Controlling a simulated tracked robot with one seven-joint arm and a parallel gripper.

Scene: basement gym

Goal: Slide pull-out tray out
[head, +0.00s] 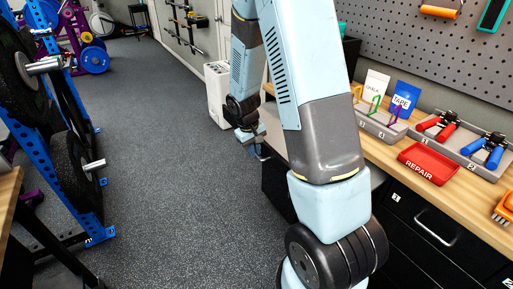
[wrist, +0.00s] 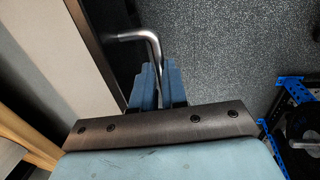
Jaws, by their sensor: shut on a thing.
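My gripper (head: 256,150) reaches down to the front of the workbench, just left of my upper arm links. In the wrist view, its two blue fingers (wrist: 158,78) are shut on a bent metal handle (wrist: 136,37). The handle joins the dark front edge of the pull-out tray, whose pale flat top (wrist: 55,48) fills the left of that view. In the head view, a pale strip of the tray (head: 273,129) shows between my arm links; my arm hides the rest, so how far it is out is unclear.
A workbench (head: 382,153) with black drawers (head: 435,228) runs along the right, bearing grey trays and a red repair tray (head: 428,163). A white bin (head: 217,92) stands behind my gripper. A blue weight rack (head: 65,130) stands left. The speckled floor (head: 170,180) between is clear.

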